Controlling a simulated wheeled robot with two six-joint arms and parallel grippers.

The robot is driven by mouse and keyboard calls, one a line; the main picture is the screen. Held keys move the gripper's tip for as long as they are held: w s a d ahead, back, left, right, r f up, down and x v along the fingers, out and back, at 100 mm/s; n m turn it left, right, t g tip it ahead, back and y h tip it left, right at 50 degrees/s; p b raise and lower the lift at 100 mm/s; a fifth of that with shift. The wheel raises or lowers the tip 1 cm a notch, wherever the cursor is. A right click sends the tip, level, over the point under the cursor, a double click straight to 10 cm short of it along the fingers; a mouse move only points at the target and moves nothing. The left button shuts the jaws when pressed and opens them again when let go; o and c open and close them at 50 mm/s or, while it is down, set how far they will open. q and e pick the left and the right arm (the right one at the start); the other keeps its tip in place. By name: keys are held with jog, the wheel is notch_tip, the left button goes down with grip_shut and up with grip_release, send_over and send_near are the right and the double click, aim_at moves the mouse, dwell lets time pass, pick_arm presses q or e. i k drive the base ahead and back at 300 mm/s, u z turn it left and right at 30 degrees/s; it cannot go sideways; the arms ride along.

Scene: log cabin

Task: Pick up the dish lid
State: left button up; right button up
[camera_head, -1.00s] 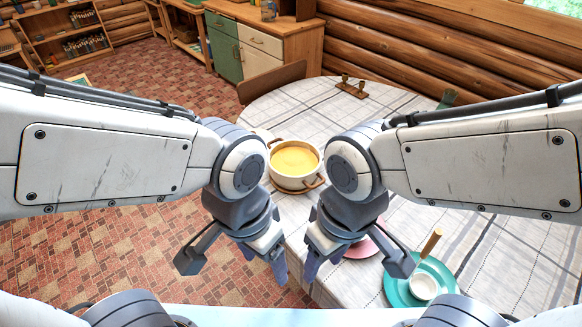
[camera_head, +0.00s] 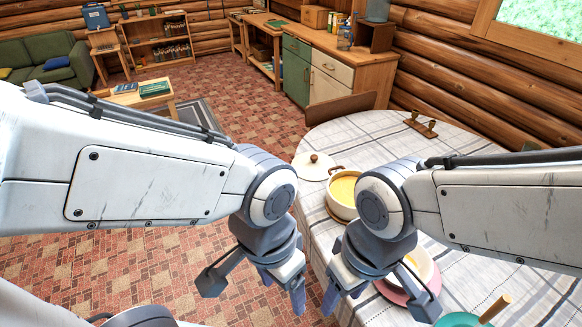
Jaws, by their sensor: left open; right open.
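The dish lid (camera_head: 314,168) is a cream disc with a brown knob. It lies on the far left part of the round table (camera_head: 336,133), beside the cream pot (camera_head: 338,208) of yellow soup. My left gripper (camera_head: 256,290) is open and empty, out over the floor in front of the table's left edge. My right gripper (camera_head: 384,303) is open and empty, over the near edge of the table. Both are well short of the lid and nearer to me. My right arm hides part of the pot.
A wooden chair (camera_head: 340,107) is at the far edge. A wooden holder (camera_head: 420,125) stands at the back. Brick floor lies open to the left.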

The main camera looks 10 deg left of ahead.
aim_at(310, 166)
jog(key=z, duration=0.05)
jog(key=k, duration=0.3)
jog(key=u, duration=1)
jog(key=k, duration=1.05)
jog(key=u, duration=0.8)
jog(key=i, duration=1.35)
jog(key=z, duration=0.25)
jog(key=i, duration=1.95)
jog(key=z, duration=0.9)
jog(key=i, duration=1.1)
jog(key=z, duration=1.75)
jog(key=i, duration=0.85)
jog(key=z, duration=0.75)
